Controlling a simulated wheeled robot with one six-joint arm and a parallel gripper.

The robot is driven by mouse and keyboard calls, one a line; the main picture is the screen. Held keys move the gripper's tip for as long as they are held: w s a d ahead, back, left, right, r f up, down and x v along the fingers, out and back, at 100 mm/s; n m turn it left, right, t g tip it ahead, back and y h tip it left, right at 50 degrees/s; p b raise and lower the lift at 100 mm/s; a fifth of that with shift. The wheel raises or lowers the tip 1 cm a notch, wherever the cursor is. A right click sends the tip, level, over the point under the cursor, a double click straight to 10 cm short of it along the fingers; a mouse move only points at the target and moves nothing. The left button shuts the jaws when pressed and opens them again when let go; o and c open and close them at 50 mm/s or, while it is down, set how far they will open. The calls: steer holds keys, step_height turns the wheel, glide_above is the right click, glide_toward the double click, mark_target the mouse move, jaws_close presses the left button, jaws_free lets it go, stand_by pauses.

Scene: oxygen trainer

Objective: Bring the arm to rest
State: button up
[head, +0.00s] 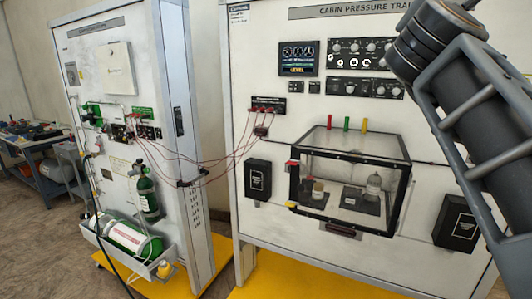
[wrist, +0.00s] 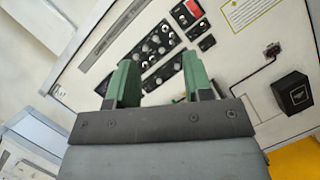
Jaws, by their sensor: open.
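My gripper (wrist: 158,82) shows in the wrist view with its two green fingers apart and nothing between them. Beyond the fingers is the cabin pressure trainer panel, with its rows of black knob modules (wrist: 160,50). In the head view my arm crosses the right side in front of the cabin pressure trainer panel (head: 275,100), and the gripper itself is out of that view. The fingers appear clear of the panel; the exact distance cannot be told.
A transparent chamber (head: 350,150) juts from the panel's front, with small items inside. Red cables (head: 215,160) run to the oxygen panel (head: 90,60) at left, where green cylinders (head: 130,238) sit in a tray. A workbench (head: 40,145) stands at far left. Yellow bases (head: 290,280) lie below.

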steer(key=w+a+f+n+t+y, duration=0.3)
steer(key=w+a+n+y, duration=0.15)
steer(key=n, duration=0.65)
steer(key=w+a+f+n+t+y, duration=0.2)
steer(key=w+a+f+n+y, duration=0.3)
steer(key=n, duration=0.6)
steer(key=s+a+f+n+g+y, duration=0.1)
steer(key=a+f+n+g+y, duration=0.25)
steer(key=f+n, duration=0.5)
steer(key=s+a+f+n+g+y, duration=0.1)
steer(key=a+f+n+g+y, duration=0.15)
steer(key=f+n+y, duration=0.45)
steer(key=s+d+f+n+g+h, duration=0.1)
steer(key=s+f+n+g, duration=0.3)
steer(key=f, duration=0.6)
steer(key=s+d+f+n+g+h, duration=0.2)
steer(key=s+f, duration=0.5)
steer(key=f, duration=0.4)
steer(key=s+d+f+n+g+h, duration=0.1)
steer(key=s+f+n+g+h, duration=0.2)
steer(key=f, duration=0.7)
steer(key=s+n+g, duration=0.2)
steer(key=s+n, duration=0.1)
steer(key=n, duration=0.1)
steer(key=shift+d+f+g, duration=0.15)
steer(key=shift+g, duration=0.25)
